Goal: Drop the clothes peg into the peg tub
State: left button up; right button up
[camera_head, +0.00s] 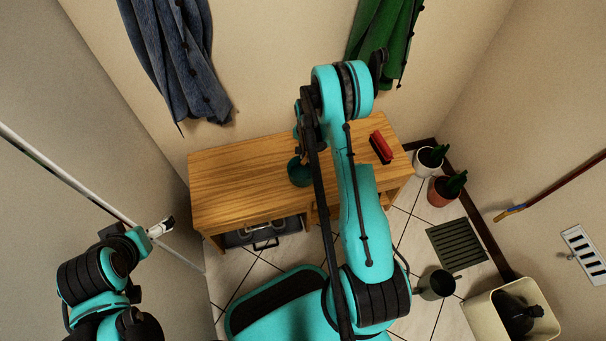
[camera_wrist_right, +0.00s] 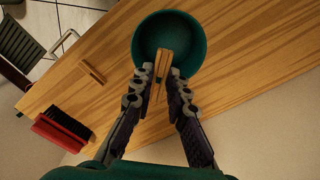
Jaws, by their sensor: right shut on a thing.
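The peg tub (camera_head: 299,173) is a round dark green bowl on the wooden bench. It shows from above in the right wrist view (camera_wrist_right: 196,64). My right gripper (camera_wrist_right: 160,78) is shut on the clothes peg (camera_wrist_right: 163,68), a slim wooden piece pointing toward the tub. In that view the peg overlaps the tub's rim and inside; its exact height above them is unclear. In the head view my right arm largely hides the right gripper, and the peg cannot be made out.
The wooden bench (camera_head: 235,180) stands against the wall. A red brush (camera_head: 381,147) lies on its right part. A small wooden piece (camera_wrist_right: 92,72) shows near the bench edge in the wrist view. Coats hang above; potted plants (camera_head: 429,160) stand on the floor at right.

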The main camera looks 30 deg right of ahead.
jog(key=o, duration=0.8)
jog(key=shift+o, duration=0.2)
jog(key=shift+r, duration=0.1)
notch_tip(320, 180, up, 12)
